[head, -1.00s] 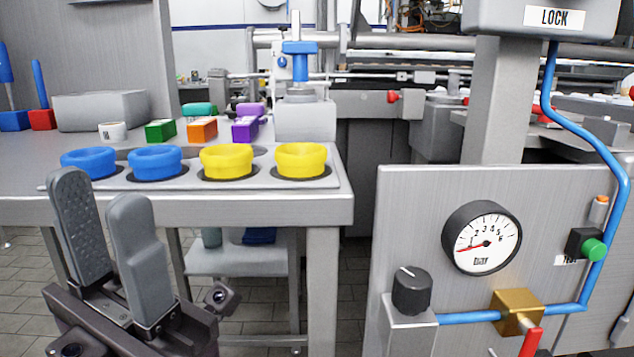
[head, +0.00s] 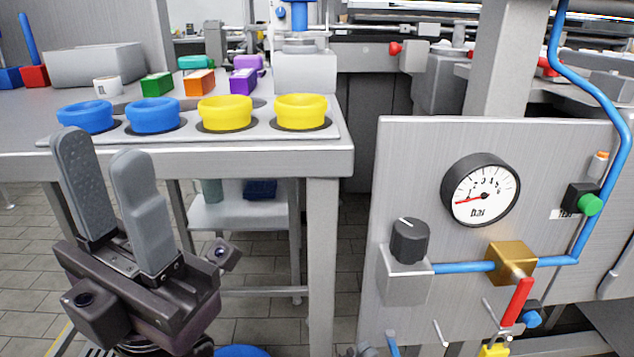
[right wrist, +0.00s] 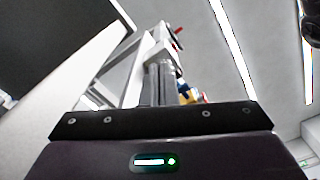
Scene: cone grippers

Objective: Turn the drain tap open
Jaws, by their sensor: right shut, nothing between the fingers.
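A brass valve block (head: 512,262) sits on the blue pipe at the front of the grey panel. A red lever (head: 517,302) hangs from it, slanting down and slightly left. I cannot tell from a label whether this is the drain tap. My left gripper (head: 101,145) is at the left, in front of the table, open and empty, far from the lever. My right gripper (right wrist: 157,68) shows in the right wrist view, its fingers together with nothing between them. I cannot make out the right gripper in the head view.
The panel (head: 455,140) carries a gauge (head: 480,190), a black knob (head: 409,240) and a green button (head: 590,204). Metal pegs and a yellow part (head: 494,350) are below the lever. The table (head: 200,160) at left holds blue and yellow rings and small boxes.

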